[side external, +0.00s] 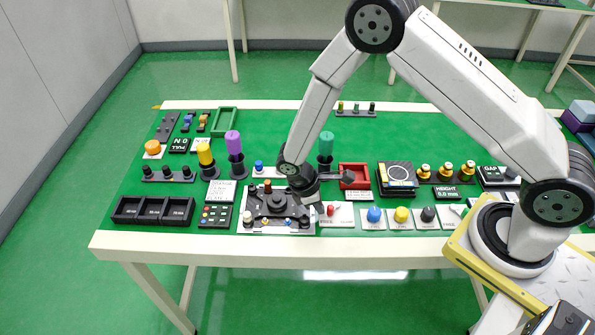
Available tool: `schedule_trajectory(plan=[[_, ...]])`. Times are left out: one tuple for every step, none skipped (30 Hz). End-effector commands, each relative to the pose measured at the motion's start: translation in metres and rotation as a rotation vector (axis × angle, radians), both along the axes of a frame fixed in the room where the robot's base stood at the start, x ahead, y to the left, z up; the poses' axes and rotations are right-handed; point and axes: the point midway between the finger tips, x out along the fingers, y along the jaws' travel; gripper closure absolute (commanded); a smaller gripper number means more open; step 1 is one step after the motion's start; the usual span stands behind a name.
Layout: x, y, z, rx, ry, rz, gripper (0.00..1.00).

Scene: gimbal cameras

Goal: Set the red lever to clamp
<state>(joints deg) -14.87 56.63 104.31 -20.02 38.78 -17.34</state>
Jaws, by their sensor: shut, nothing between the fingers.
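A small red-tipped control (331,210), which looks like the red lever, stands on a white plate (343,222) near the front edge of the table. The plate's lettering is too small to read, so I cannot tell which setting the lever is at. My gripper (318,207) is shut and empty, pointing down just left of the red tip. I cannot tell whether it touches the lever. My wrist hides part of the area behind it.
Blue (374,214), yellow (401,214) and black (427,213) knobs line up to the right. A red tray (354,173) and green cylinder (326,145) stand behind.

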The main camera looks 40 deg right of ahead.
Motion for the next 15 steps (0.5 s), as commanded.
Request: schedule_trajectory(plan=[[-0.0009, 0.0004, 0.0001, 0.0, 0.0, 0.012, 1.0], [-0.0012, 0.0005, 0.0001, 0.0, 0.0, 0.017, 1.0], [-0.0015, 0.0004, 0.0001, 0.0, 0.0, 0.022, 1.0], [-0.0015, 0.0005, 0.0001, 0.0, 0.0, 0.025, 1.0], [-0.0018, 0.0005, 0.0001, 0.0, 0.0, 0.028, 1.0], [-0.0021, 0.0005, 0.0001, 0.001, 0.001, 0.032, 1.0], [-0.0023, 0.0006, 0.0001, 0.001, 0.001, 0.035, 1.0], [-0.0025, 0.0004, 0.0001, 0.0, 0.0, 0.039, 1.0], [-0.0028, 0.0005, 0.0, 0.0, 0.002, 0.044, 1.0], [-0.0031, 0.0005, 0.0, 0.0, 0.001, 0.048, 1.0], [-0.0033, 0.0006, 0.0, 0.0, 0.001, 0.051, 1.0], [-0.0037, 0.0006, 0.0, 0.0, 0.001, 0.057, 1.0], [-0.0039, 0.0006, 0.0, 0.0, 0.002, 0.061, 1.0], [-0.0042, 0.0006, -0.0001, 0.0, 0.002, 0.065, 1.0], [-0.0045, 0.0007, 0.0, 0.0, 0.002, 0.071, 1.0]])
